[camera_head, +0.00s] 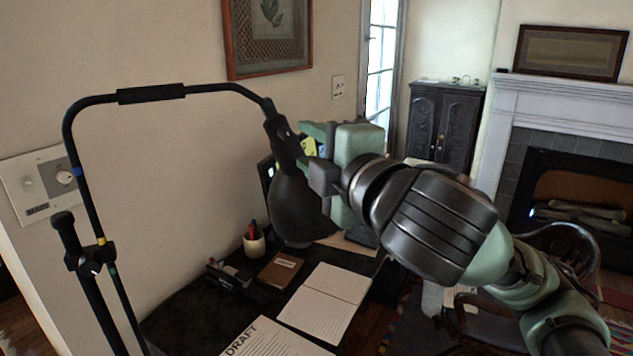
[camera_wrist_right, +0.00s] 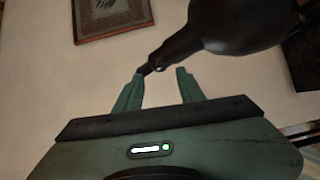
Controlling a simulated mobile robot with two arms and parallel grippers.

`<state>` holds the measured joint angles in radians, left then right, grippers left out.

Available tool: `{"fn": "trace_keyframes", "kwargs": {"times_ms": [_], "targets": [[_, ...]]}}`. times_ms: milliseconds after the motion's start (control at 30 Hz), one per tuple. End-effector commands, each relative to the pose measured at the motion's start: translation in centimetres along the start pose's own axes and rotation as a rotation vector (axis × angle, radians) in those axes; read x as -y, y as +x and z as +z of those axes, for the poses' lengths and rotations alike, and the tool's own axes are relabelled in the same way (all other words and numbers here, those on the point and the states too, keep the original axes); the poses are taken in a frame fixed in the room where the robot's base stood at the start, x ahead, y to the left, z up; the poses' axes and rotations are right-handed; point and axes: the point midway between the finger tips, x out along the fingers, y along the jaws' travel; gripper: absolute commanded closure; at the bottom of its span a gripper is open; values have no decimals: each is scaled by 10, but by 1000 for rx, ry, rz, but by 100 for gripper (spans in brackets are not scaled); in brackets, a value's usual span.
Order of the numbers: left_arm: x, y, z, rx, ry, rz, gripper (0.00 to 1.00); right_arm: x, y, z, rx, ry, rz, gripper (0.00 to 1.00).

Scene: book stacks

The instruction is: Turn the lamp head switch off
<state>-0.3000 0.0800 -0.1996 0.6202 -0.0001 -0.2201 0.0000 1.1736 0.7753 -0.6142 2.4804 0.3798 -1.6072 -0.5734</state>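The black desk lamp has a curved arm (camera_head: 72,130) and a dark bell-shaped lamp head (camera_head: 297,208) hanging from its end over the desk. The lamp head also shows in the right wrist view (camera_wrist_right: 235,28), at the upper right. A small switch-like knob (camera_wrist_right: 158,68) sits on its narrow neck. My right gripper (camera_head: 306,146) is at the neck, just right of it in the head view. In the right wrist view its two green fingers (camera_wrist_right: 160,74) are apart, with the neck end just beyond the tips. I cannot tell whether they touch. My left gripper is not in view.
The dark desk (camera_head: 195,318) below holds an open notebook (camera_head: 325,300), a DRAFT sheet (camera_head: 268,342), a brown book (camera_head: 280,270) and a pen cup (camera_head: 254,243). The wall is close behind the lamp. A chair (camera_head: 560,245) stands at the right.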

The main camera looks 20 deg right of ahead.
Motion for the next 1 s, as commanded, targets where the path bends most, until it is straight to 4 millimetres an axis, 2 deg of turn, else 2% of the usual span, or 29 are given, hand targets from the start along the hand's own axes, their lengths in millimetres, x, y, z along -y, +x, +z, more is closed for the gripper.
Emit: {"fn": "trace_keyframes", "kwargs": {"times_ms": [33, 200, 767, 867, 967, 1000], "targets": [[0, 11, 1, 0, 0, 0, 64, 4, -5, 0, -2, 1, 5, 61], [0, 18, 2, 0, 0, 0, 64, 1, -14, 0, 0, -1, 2, 61], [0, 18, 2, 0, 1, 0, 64, 2, -14, 0, -1, 3, -5, 61], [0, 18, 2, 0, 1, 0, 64, 19, -9, -2, -8, 41, -39, 61], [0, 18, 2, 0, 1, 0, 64, 60, 1, -6, -19, 133, -120, 61], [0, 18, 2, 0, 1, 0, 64, 82, 5, -8, -19, 183, -162, 61]]}}
